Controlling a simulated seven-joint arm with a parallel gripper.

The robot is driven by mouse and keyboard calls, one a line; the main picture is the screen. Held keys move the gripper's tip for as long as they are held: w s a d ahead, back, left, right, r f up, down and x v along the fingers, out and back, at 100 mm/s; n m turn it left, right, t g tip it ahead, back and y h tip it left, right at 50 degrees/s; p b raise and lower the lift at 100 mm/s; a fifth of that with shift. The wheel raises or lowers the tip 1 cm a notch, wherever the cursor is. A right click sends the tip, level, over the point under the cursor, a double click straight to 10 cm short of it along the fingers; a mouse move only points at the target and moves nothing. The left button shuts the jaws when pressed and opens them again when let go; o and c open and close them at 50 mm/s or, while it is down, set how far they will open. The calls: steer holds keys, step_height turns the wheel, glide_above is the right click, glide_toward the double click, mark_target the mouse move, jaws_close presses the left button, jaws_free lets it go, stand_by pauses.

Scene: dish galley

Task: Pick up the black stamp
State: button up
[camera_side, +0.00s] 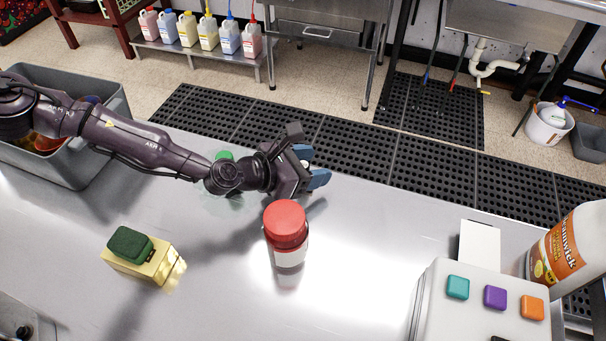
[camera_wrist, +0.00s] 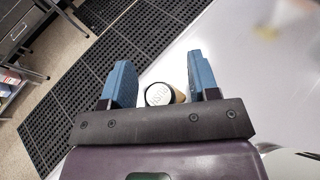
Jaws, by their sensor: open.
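My gripper (camera_side: 312,166) is over the far edge of the steel table, its two blue fingers apart. They also show apart in the wrist view (camera_wrist: 158,70). Between them in that view is a short round thing (camera_wrist: 160,94) with a pale lettered face, a dark rim and a tan side. It may be the black stamp, but I cannot tell. No gap or contact with the fingers is clear on its near side. In the side view the gripper mostly hides that spot.
A red-lidded jar (camera_side: 287,228) stands just in front of my gripper. A gold block with a dark green top (camera_side: 130,243) is at left. A grey bin (camera_side: 100,160) is at far left. A white box with coloured squares (camera_side: 440,290) and a large bottle (camera_side: 565,250) are at right.

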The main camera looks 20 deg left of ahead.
steer(key=c, duration=1)
